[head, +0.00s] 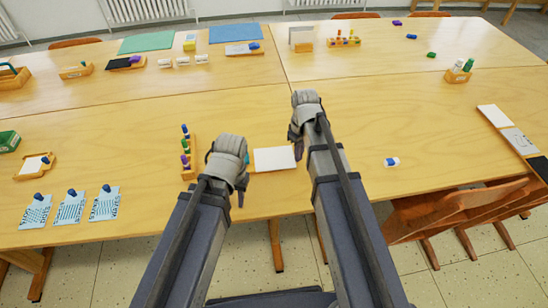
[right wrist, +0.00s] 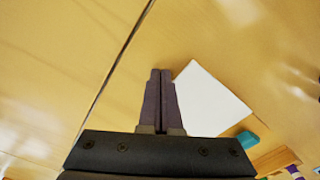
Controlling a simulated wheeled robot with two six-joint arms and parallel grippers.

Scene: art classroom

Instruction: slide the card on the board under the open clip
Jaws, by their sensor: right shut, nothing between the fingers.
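A white card-like sheet (head: 274,159) lies on the table between my two grippers. It also shows in the right wrist view (right wrist: 212,98), to the right of the fingers. A small teal piece (head: 247,158) sits at its left end; it may be the clip, but whether it is open I cannot tell. I cannot tell card and board apart. My right gripper (head: 298,148) is shut and empty, its fingertips (right wrist: 160,72) beside the sheet's edge. My left gripper (head: 240,192) is near the sheet's left end; its fingers are mostly hidden by its own body.
A wooden rack with coloured pieces (head: 187,160) stands left of my left gripper. Blue-white printed cards (head: 70,207) lie at the front left. A small white and blue bottle (head: 391,162) lies right of my right arm. A wooden chair (head: 450,212) is at the front right.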

